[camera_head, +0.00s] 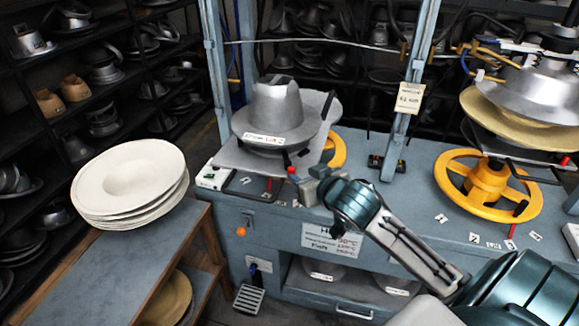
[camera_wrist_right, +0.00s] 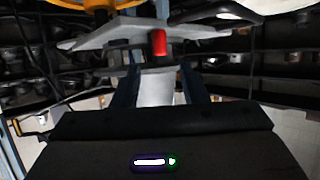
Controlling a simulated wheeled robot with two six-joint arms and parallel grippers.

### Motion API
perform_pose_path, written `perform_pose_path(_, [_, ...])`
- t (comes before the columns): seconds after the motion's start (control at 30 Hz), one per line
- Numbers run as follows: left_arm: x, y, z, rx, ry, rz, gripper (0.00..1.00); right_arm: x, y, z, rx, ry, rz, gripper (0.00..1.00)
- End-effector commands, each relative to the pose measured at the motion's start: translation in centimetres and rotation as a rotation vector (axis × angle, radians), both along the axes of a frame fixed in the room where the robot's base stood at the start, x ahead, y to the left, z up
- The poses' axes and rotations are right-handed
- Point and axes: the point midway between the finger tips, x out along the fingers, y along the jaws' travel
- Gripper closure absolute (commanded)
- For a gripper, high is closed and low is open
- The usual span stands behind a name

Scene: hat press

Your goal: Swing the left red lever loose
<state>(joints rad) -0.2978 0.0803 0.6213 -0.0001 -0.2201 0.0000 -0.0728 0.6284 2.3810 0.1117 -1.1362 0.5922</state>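A small red lever knob (camera_head: 292,171) shows at the front of the left hat press (camera_head: 277,110), just left of my right gripper (camera_head: 308,186). In the right wrist view, the red lever (camera_wrist_right: 159,42) stands upright, just beyond the fingers and roughly centred between them. My right gripper (camera_wrist_right: 160,84) looks open, with its two fingers apart and a light grey surface showing between them. A gap seems to remain between the fingers and the red part; exact contact cannot be told. My left gripper is not in view.
White hat blanks (camera_head: 132,178) are stacked on a wooden-edged table (camera_head: 95,270) at left. A blue post (camera_head: 410,90) and a yellow wheel (camera_head: 487,186) stand to the right on the blue bench (camera_head: 435,200). Shelves of metal moulds fill the back.

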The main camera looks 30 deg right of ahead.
Motion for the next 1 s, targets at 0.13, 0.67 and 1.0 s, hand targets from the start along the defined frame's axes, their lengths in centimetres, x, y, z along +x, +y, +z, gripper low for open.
perform_pose_path(0.13, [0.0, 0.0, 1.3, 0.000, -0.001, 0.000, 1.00, 2.6, -0.3, -0.8, 0.006, 0.000, -0.002, 0.61])
perform_pose_path(0.67, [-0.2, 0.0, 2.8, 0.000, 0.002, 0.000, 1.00, 7.3, -0.9, -3.0, -0.001, -0.001, 0.000, 0.61])
perform_pose_path(1.0, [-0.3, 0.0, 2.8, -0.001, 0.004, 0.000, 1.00, 7.3, -0.8, -3.0, -0.001, -0.001, 0.000, 0.92])
